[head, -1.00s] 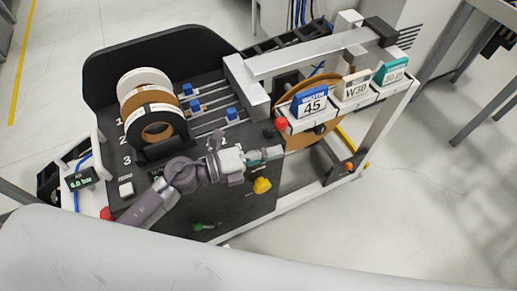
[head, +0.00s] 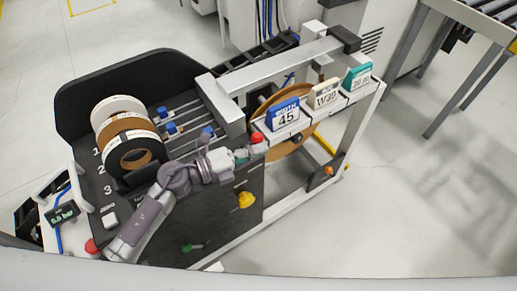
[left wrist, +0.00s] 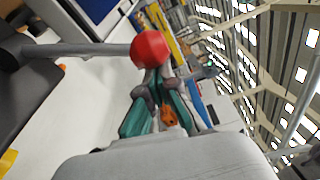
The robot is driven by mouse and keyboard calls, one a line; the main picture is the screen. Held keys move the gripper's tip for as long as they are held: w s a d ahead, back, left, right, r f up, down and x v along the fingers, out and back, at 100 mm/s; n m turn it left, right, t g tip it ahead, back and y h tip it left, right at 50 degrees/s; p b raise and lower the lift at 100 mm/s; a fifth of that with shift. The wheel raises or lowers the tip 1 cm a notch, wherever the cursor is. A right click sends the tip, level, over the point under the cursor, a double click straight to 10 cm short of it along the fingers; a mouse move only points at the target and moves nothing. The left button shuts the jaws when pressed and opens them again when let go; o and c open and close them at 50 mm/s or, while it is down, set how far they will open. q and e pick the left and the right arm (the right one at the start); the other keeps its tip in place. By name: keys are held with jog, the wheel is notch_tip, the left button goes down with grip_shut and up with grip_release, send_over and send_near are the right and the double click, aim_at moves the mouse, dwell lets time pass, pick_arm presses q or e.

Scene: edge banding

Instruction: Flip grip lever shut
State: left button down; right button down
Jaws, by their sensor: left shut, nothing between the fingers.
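The grip lever is probably the one with the red ball knob (head: 257,138), just left of the 45 card holder. In the left wrist view the red ball (left wrist: 150,49) sits at the end of a grey rod (left wrist: 85,48) coming from the left. My left gripper (head: 250,152) is shut and empty, its teal fingertips close under the ball. In the left wrist view the left gripper (left wrist: 158,95) has its fingertips just below the ball; I cannot tell whether they touch it. My right gripper is not in view.
Several tape rolls (head: 130,150) stand on the black panel (head: 90,80) at left. A blue 45 card (head: 285,115), a W30 card (head: 324,93) and a teal card (head: 357,76) stand at right. A yellow knob (head: 246,199) and green handle (head: 190,247) are lower on the panel.

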pick_arm(q)
jog(key=shift+r, duration=0.1)
jog(key=shift+w+a+r+n+p, duration=0.4)
jog(key=shift+w+r+n+p, duration=0.15)
jog(key=shift+n+p, duration=0.2)
jog(key=w+a+r+n+t+h+p, duration=0.1)
jog(key=w+a+r+n+p, duration=0.1)
jog(key=w+a+n, duration=0.3)
jog(key=shift+w+a+n, duration=0.15)
jog(key=shift+w+n, duration=1)
jog(key=shift+n, duration=0.4)
